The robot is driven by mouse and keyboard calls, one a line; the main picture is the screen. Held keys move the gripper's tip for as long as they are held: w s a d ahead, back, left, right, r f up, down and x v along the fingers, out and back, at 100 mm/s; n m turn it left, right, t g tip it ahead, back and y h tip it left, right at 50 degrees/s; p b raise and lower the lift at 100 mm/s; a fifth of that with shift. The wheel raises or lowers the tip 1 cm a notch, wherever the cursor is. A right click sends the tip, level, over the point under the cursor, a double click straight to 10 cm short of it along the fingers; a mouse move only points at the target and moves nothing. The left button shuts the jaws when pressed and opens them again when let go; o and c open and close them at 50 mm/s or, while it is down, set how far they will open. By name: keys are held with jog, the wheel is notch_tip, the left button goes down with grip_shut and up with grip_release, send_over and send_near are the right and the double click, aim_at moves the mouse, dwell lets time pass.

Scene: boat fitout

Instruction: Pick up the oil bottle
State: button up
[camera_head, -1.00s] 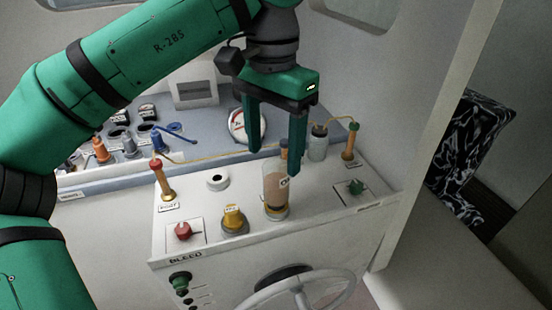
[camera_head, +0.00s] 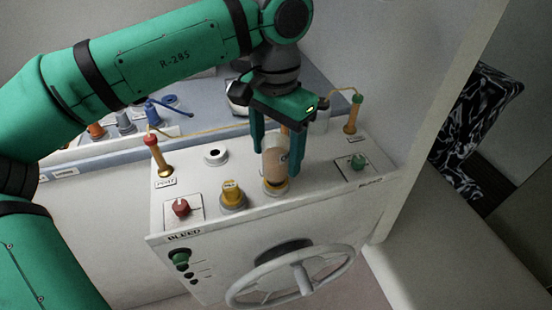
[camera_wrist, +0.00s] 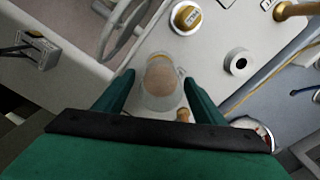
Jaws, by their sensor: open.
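The oil bottle (camera_head: 275,162) is a clear upright container with brownish contents. It stands on a yellow and grey fitting (camera_head: 275,187) on the white console top. My gripper (camera_head: 276,161) is open and points down, with one finger on each side of the bottle. In the wrist view, the bottle (camera_wrist: 160,84) shows from above between the fingers of my gripper (camera_wrist: 159,79). A gap shows on the left side; on the right the finger is very close, and I cannot tell whether it touches.
A yellow-capped fitting (camera_head: 232,195) stands left of the bottle, with a red knob (camera_head: 181,207) beyond. A green knob (camera_head: 358,162) is to the right. A thin yellow line joins two orange posts behind. A steering wheel (camera_head: 301,279) juts out in front.

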jog(key=shift+f, duration=0.85)
jog(key=shift+w, duration=0.1)
jog(key=c, duration=1.4)
jog(key=shift+a, duration=0.1)
jog(key=shift+c, duration=0.2)
